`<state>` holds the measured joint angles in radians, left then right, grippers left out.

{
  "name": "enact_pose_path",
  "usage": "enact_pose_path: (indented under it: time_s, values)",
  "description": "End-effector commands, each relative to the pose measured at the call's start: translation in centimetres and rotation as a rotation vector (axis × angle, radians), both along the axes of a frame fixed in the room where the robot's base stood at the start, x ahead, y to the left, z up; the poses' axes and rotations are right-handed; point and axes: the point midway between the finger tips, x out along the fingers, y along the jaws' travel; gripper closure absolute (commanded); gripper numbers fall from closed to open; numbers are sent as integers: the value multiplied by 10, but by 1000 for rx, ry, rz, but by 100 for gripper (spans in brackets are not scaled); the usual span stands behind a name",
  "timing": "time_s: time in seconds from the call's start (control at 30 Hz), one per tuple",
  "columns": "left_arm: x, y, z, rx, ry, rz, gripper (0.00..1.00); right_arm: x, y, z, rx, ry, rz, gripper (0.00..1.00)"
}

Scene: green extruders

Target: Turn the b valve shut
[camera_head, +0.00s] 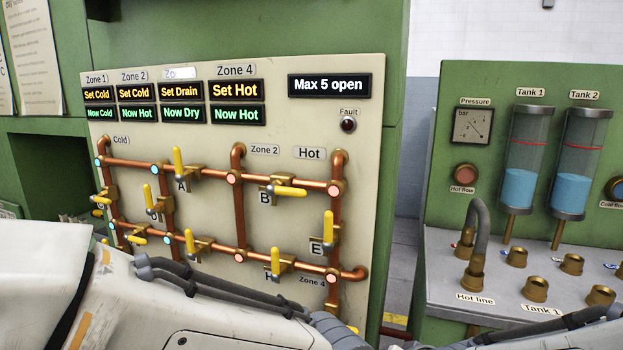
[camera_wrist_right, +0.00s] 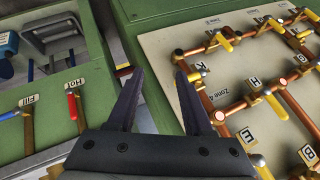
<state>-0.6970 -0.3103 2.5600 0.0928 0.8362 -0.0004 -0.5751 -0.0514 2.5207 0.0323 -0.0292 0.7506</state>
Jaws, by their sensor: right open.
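The B valve (camera_head: 285,190) sits on the upper copper pipe of the cream panel (camera_head: 345,200), in the head view. Its yellow handle points right, roughly along the pipe. The tag marked B (camera_head: 265,198) is just left of the handle. In the right wrist view the B tag (camera_wrist_right: 308,154) shows at the lower right edge. My right gripper (camera_wrist_right: 160,72) is open and empty, with its two dark fingers apart beside the panel's edge. No gripper shows in the head view, where my white arm links cover the bottom.
Other yellow handles stand close by, including the A valve (camera_head: 178,164) and the E valve (camera_head: 328,228). A fault lamp (camera_head: 348,125) is dark. A green bench with tanks (camera_head: 524,160) stands right. Levers marked Hot (camera_wrist_right: 77,106) and Fill (camera_wrist_right: 28,124) show in the wrist view.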

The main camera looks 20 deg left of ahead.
Motion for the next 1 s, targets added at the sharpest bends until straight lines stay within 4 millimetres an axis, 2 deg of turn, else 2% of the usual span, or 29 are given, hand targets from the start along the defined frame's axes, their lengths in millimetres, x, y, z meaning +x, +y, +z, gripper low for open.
enact_pose_path:
  time_s: [0.03, 0.2, 0.3, 0.4, 0.5, 0.67, 0.87, 1.0]
  values:
    - [0, 0, 40, 0, 0, 0, 50, 10, 8, 44, 68, -22, -43, 49]
    - [0, 0, 100, 0, 0, 0, 50, 39, 41, 130, 362, -87, -189, 49]
    - [0, 0, 128, 0, 0, 0, 50, 47, 70, 180, 592, -95, -244, 49]
    - [0, 0, 148, 0, 0, 0, 50, 48, 95, 223, 808, -74, -273, 49]
    - [0, 0, 159, 0, 0, 0, 50, 46, 110, 250, 956, -45, -284, 49]
    - [0, 0, 165, 1, 1, 0, 50, 45, 122, 267, 1060, -17, -288, 49]
    - [0, 0, 172, 1, 1, 0, 50, 63, 139, 263, 1065, -14, -290, 49]
    - [0, 0, 181, 1, 1, 0, 50, 82, 157, 260, 1065, -15, -290, 49]
